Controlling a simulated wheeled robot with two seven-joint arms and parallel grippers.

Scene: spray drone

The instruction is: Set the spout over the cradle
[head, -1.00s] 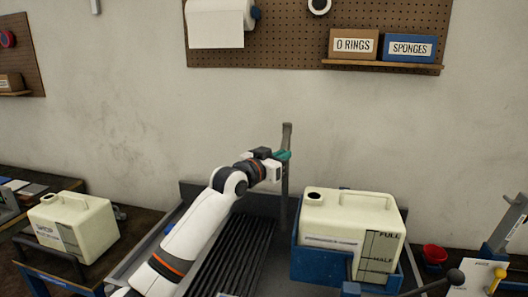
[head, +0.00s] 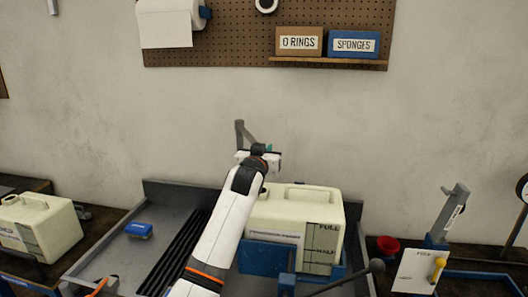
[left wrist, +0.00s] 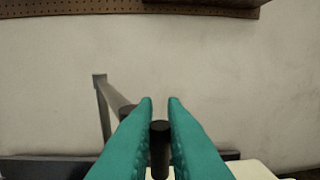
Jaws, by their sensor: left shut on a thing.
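The grey spout arm (head: 247,137) runs from the top of an upright post behind the tray, toward the right and toward me. In the left wrist view its post and arm (left wrist: 103,100) show left of my fingers. My left gripper (head: 267,150) is shut on the spout's dark round end piece (left wrist: 160,132), between its teal fingers (left wrist: 160,103). The blue cradle (head: 262,260) stands below and holds a cream jug (head: 295,207) marked FULL and HALF. My left arm hides the jug's left end and filler mouth, so I cannot tell whether the spout lines up. My right gripper is out of view.
A grey tray (head: 100,262) with dark slats lies left of the cradle, a blue brush (head: 138,230) in it. A second jug (head: 42,228) stands far left. A black-knobbed lever (head: 376,266), a red cup (head: 387,247) and a grey stand (head: 450,213) are on the right.

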